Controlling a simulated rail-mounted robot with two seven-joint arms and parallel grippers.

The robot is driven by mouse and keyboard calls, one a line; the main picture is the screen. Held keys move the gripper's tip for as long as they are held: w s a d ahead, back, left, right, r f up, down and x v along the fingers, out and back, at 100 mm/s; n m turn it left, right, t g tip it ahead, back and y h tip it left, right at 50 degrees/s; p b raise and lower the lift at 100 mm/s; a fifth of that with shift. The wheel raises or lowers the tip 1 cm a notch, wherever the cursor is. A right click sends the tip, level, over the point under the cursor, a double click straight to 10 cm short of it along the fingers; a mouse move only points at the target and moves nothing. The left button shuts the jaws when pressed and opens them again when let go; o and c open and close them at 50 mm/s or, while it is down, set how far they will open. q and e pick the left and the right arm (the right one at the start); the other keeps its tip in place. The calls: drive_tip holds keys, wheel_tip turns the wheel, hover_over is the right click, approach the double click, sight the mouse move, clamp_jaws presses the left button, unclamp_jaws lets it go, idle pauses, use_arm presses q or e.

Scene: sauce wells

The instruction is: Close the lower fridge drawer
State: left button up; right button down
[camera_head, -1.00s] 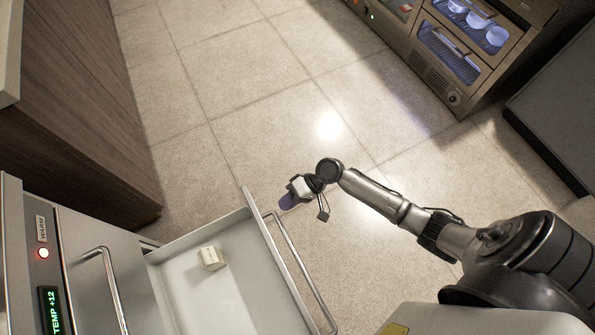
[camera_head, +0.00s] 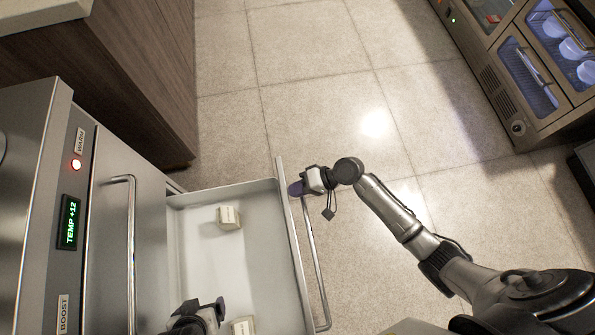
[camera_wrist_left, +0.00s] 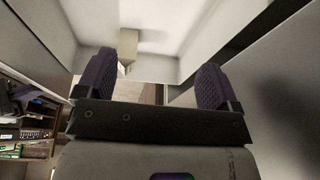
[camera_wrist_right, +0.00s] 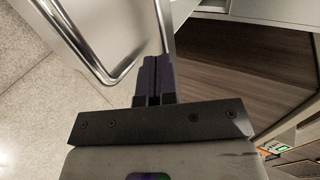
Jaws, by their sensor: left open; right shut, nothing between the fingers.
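The drawer (camera_head: 190,260) stands pulled out from the steel unit, with its bar handle (camera_head: 312,250) on the outer face of its front. A small pale box (camera_head: 229,217) and a second one (camera_head: 243,326), cut off by the frame edge, lie in it. My right gripper (camera_head: 297,188) is shut and empty at the far end of the drawer front, close to the handle's end; contact is unclear. Its fingers (camera_wrist_right: 158,65) show beside the metal front in the right wrist view. My left gripper (camera_head: 203,308) is open and empty over the drawer; its fingers (camera_wrist_left: 157,75) show between pale walls.
The steel unit has a second bar handle (camera_head: 130,250) and a lit temperature display (camera_head: 69,222). A wooden cabinet (camera_head: 140,80) stands beyond it. A glass-fronted appliance (camera_head: 540,80) is at the upper right. The floor between is clear.

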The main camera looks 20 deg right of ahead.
drive_tip(key=w+a+p, duration=0.1)
drive_tip(key=w+a, duration=0.1)
drive_tip(key=a, duration=0.6)
drive_tip(key=w+a+p, duration=0.1)
drive_tip(key=a, duration=0.7)
drive_tip(key=w+a+p, duration=0.1)
drive_tip(key=w+a, duration=0.1)
drive_tip(key=a, duration=0.6)
drive_tip(key=shift+w, duration=0.35)
drive_tip(key=shift+w+a, duration=0.15)
drive_tip(key=shift+a, duration=0.35)
drive_tip(key=shift+w+a, duration=0.15)
drive_tip(key=shift+a, duration=0.35)
